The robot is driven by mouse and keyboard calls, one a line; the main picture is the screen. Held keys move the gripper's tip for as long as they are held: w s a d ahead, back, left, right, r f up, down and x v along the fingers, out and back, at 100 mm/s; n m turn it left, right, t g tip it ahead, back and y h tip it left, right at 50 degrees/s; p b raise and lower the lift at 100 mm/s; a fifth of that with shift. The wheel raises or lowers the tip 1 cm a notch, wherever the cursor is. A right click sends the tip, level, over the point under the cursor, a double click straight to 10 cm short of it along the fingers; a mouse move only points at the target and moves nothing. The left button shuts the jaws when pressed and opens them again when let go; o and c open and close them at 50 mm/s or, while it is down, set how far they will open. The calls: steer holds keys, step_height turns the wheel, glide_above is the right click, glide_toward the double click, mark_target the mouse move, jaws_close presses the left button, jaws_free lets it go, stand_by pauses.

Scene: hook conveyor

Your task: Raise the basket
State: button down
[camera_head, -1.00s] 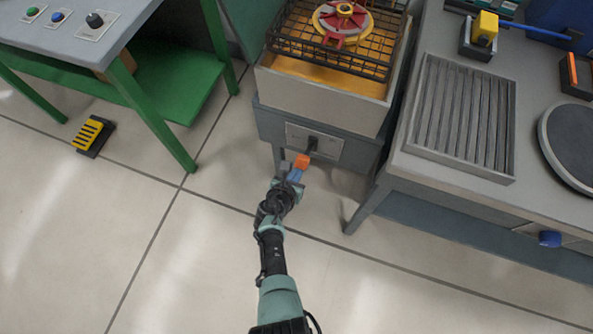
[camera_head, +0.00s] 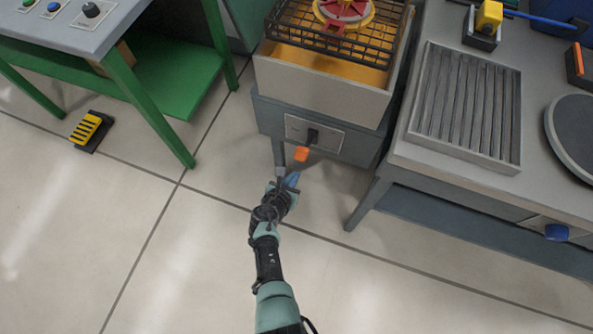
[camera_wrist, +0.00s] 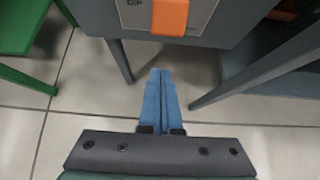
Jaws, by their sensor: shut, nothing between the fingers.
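The black wire basket (camera_head: 325,43) sits in the pale-walled tank (camera_head: 320,87) over an amber surface. A red and yellow round piece (camera_head: 345,10) shows above it at the top edge. A lever with an orange handle (camera_head: 301,154) sticks out and down from the tank's front panel (camera_head: 332,138). In the wrist view the orange handle (camera_wrist: 170,16) is at the top, beside a label that reads "DIP". My gripper (camera_head: 291,179) has its blue fingers together with nothing between them. The fingers (camera_wrist: 161,74) are a little below the handle and apart from it.
A green-legged table (camera_head: 120,75) with buttons stands at left, with a yellow and black pedal (camera_head: 90,131) on the floor. A grey counter (camera_head: 405,160) with a ribbed tray (camera_head: 468,105) stands at right. Open floor lies around my arm.

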steer(key=s+a+r+p, duration=0.1)
steer(key=s+r+p, duration=0.4)
steer(key=r, duration=0.3)
steer(key=shift+s+a+p, duration=0.15)
steer(key=shift+a+p, duration=0.15)
steer(key=shift+a, duration=0.1)
stand_by(1.0)
